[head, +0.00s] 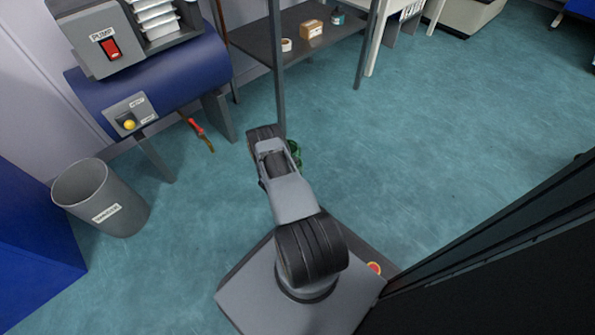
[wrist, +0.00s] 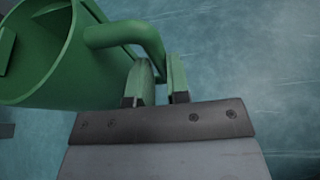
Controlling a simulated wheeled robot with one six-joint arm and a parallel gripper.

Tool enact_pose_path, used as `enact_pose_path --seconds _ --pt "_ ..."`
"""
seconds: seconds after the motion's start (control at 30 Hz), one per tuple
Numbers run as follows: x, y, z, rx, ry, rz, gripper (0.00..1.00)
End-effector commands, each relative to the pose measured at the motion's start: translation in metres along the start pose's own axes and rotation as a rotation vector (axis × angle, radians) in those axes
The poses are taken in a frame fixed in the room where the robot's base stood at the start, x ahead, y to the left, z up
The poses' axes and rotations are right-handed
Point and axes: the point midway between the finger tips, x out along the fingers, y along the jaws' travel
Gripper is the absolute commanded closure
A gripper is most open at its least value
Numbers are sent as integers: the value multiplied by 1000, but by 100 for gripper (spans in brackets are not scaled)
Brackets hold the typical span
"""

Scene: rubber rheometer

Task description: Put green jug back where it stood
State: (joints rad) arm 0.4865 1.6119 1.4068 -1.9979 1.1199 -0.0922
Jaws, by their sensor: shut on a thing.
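The green jug (wrist: 50,70) fills the upper left of the wrist view, with its open mouth toward the left. Its curved handle (wrist: 128,32) runs down to my gripper (wrist: 160,82), which is shut on it. In the head view only a small green part of the jug (head: 296,154) shows beside my arm; the rest is hidden behind the arm. The jug is held over the teal floor. I cannot tell its exact height.
A dark shelf (head: 262,40) with a box (head: 311,29), a white roll (head: 286,45) and a teal container (head: 337,16) stands ahead. A grey bin (head: 88,192) and a blue pump unit (head: 190,72) are at left. A red-handled tool (head: 196,128) is near the unit. Floor at right is clear.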

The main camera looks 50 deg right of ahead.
Motion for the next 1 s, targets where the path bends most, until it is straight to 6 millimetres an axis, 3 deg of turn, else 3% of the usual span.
enact_pose_path --seconds 0.17,0.4,0.8,0.83,1.0 --pt "10 5 -4 9 -8 1 100" --pt "21 5 -30 7 -7 1 100" --pt "22 5 -31 8 -7 2 100" --pt "22 3 -35 0 0 0 82" --pt "22 3 -35 0 0 0 66"
